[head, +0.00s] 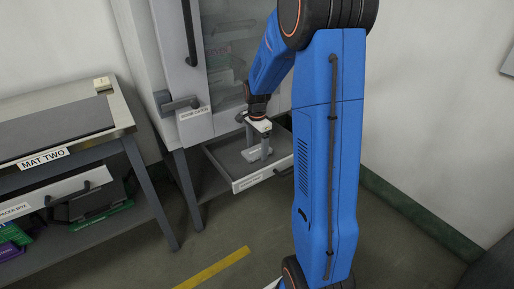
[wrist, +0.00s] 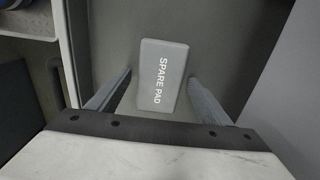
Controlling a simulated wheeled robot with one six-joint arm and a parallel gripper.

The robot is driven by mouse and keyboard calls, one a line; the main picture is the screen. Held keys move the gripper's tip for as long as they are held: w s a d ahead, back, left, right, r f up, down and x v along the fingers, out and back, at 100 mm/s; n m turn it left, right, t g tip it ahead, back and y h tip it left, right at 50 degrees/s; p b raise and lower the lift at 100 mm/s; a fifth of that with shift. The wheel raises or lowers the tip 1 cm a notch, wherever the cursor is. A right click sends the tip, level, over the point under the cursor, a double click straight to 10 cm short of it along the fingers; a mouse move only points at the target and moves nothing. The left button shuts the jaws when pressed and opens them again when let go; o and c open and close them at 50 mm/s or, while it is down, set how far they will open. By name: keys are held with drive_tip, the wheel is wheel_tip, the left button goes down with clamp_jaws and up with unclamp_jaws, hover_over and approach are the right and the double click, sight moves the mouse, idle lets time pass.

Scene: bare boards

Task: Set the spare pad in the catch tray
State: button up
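The spare pad (wrist: 163,78) is a grey block with white lettering in the wrist view, lying flat on a darker grey floor. In the head view it shows as a pale block (head: 256,156) inside an open drawer-like tray (head: 262,177) under the cabinet. The label on the tray's front is too small to read, so I cannot tell if it is the catch tray. My gripper (wrist: 160,74) is open, pointing down over the pad, with a finger on either side. A gap shows at the left finger; I cannot tell whether the right one touches.
A cabinet with a glass door (head: 228,62) and handles stands above the tray. At left is a bench (head: 60,122) labelled MAT TWO, with a labelled drawer front (head: 52,192) and green and purple items on its shelf. Walls stand behind and right; a yellow stripe (head: 212,268) marks the floor.

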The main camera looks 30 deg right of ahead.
sight(257, 150)
wheel_tip(257, 150, up, 12)
drive_tip(key=s+a+r+n+t, duration=0.1)
drive_tip(key=s+a+r+n, duration=0.35)
drive_tip(key=s+a, duration=0.2)
drive_tip(key=s+a+n+t, duration=0.1)
drive_tip(key=s+a+n, duration=0.2)
drive_tip(key=s, duration=0.5)
drive_tip(key=s+a+n+t, duration=0.1)
drive_tip(key=s+a+n, duration=0.2)
drive_tip(key=s+n, duration=0.2)
drive_tip(key=s+a+n+t, duration=0.1)
drive_tip(key=s+a+n, duration=0.2)
drive_tip(key=s, duration=0.8)
drive_tip(key=shift+a+r+n+t, duration=0.2)
drive_tip(key=shift+r+n+t, duration=0.25)
drive_tip(key=shift+n, duration=0.6)
